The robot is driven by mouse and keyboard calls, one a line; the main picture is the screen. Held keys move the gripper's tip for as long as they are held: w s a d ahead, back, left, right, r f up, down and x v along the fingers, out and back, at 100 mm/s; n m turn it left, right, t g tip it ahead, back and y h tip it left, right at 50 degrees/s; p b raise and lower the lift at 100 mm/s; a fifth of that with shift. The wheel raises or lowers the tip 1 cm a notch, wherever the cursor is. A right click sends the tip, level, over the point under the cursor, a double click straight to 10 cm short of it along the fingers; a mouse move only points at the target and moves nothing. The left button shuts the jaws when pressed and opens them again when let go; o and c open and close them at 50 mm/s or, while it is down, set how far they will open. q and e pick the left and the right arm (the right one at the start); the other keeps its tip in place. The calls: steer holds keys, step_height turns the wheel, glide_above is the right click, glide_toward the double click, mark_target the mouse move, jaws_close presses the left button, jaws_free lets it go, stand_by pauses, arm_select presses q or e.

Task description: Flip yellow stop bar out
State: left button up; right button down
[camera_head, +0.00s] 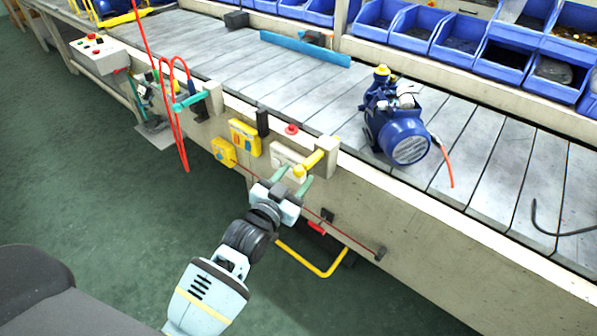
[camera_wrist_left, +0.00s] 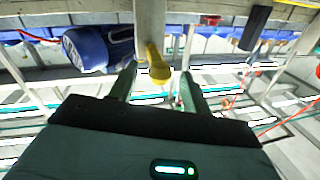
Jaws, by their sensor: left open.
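The yellow stop bar (camera_head: 313,160) is a short yellow rod with a round knob, mounted on a beige block (camera_head: 327,156) at the conveyor's front edge. It points toward the front left. My left gripper (camera_head: 294,180) is open at the knob, its two green fingers pointing at it. In the left wrist view the yellow knob (camera_wrist_left: 158,68) shows between the two fingertips (camera_wrist_left: 158,82), with clear gaps on either side. My right gripper is not in view.
A blue pump (camera_head: 402,128) lies on the slatted conveyor (camera_head: 470,150). Yellow boxes (camera_head: 245,137), a red button (camera_head: 291,129) and a red cord (camera_head: 350,238) are on the front panel. A yellow U-shaped bar (camera_head: 322,274) sticks out below. Green floor lies open in front.

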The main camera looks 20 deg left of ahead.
mark_target(318, 156)
arm_select(q)
steer(key=shift+w+d, duration=0.15)
steer(key=shift+w, duration=1.05)
steer(key=shift+c, duration=0.3)
jaws_close()
